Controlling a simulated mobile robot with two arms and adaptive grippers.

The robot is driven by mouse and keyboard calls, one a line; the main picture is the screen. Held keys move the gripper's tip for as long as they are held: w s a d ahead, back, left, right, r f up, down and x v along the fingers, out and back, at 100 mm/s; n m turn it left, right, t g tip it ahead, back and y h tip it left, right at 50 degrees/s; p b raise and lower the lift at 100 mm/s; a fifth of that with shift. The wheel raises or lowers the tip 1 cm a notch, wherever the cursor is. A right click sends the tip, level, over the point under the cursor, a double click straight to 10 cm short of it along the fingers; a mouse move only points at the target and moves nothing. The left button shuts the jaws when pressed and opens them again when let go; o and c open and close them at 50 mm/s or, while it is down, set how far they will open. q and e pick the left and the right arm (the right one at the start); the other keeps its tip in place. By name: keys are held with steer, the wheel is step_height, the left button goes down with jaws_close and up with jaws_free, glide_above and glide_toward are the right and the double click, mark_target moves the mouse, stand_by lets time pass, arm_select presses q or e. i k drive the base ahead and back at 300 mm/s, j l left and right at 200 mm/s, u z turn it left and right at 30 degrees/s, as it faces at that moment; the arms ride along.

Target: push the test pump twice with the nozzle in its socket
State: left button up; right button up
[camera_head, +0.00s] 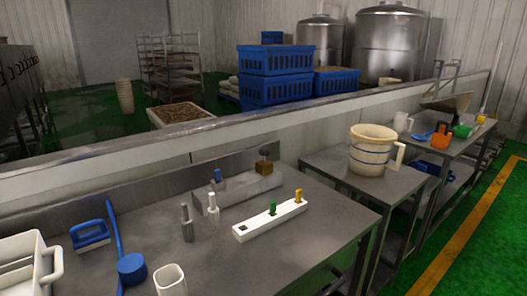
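A white oblong block (258,225) lies on the metal table. It has a dark square hole (243,228) at its near left end, a green upright piece (272,207) in its middle and a yellow upright piece (298,195) at its far right end. Behind it is a grey block (240,188) with a brown cube-topped piece (264,164) and a blue-tipped piece (218,175). A grey nozzle-like piece (187,226) and a white one (213,212) stand upright to the left. I cannot tell which part is the test pump. Neither gripper shows.
A blue brush (90,235), a blue long-handled scoop (131,268), a white cup (170,280) and a white tray (25,262) occupy the table's left. A pail (370,150) stands on the table to the right. The table's front right is clear. A low wall runs behind.

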mark_target(264, 153)
steer(key=i+l, duration=0.25)
steer(key=l, duration=0.15)
steer(key=i+l, duration=0.2)
steer(key=l, duration=0.2)
steer(key=i+l, duration=0.25)
steer(key=l, duration=0.15)
steer(key=i+l, duration=0.2)
steer(key=l, duration=0.2)
steer(key=u, duration=0.65)
